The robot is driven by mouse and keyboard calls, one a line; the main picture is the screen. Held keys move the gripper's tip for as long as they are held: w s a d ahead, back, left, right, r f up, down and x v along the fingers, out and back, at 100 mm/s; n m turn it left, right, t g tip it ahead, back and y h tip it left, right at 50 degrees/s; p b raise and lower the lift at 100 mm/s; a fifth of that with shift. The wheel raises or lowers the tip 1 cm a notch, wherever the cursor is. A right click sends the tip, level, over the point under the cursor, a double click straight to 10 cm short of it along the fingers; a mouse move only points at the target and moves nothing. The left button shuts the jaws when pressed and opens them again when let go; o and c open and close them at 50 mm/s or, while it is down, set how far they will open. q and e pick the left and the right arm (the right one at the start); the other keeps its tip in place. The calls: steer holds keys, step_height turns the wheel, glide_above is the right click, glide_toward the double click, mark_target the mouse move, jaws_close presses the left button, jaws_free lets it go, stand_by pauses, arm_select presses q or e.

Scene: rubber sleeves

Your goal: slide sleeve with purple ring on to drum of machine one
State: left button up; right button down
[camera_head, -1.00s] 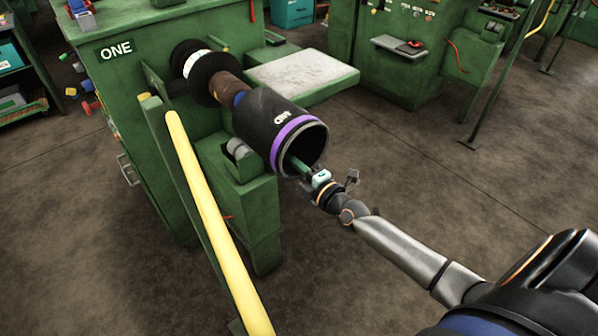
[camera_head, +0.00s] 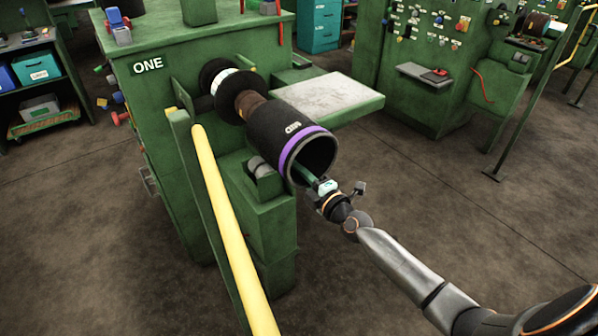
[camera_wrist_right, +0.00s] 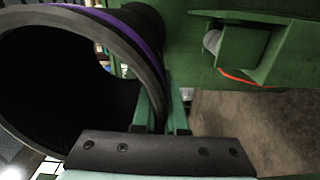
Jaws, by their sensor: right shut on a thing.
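The black sleeve with the purple ring (camera_head: 289,151) lies nearly horizontal at machine one (camera_head: 148,66), its open end toward me. Its far end meets the brown drum (camera_head: 249,103) and seems to be around the drum's near end; a brown stretch shows between the sleeve and the black-and-white flange (camera_head: 224,84). In the right wrist view the green fingers (camera_wrist_right: 162,112) straddle the rim of the sleeve (camera_wrist_right: 120,38). The sleeve's inside is dark. My left gripper is not in view.
A yellow rail (camera_head: 228,225) runs along the front left of the machine. A green block with a grey roller (camera_head: 262,170) stands below the sleeve. A side table (camera_head: 330,98) sits behind it. The floor to the right is clear.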

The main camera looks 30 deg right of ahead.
steer(key=shift+w+r, duration=0.15)
steer(key=shift+r, duration=0.05)
steer(key=shift+w+a+b, duration=0.15)
steer(key=shift+w+b, duration=0.4)
steer(key=shift+w, duration=1.2)
steer(key=shift+w+a+b, duration=0.1)
steer(key=shift+w+b, duration=0.55)
steer(key=shift+w, duration=0.8)
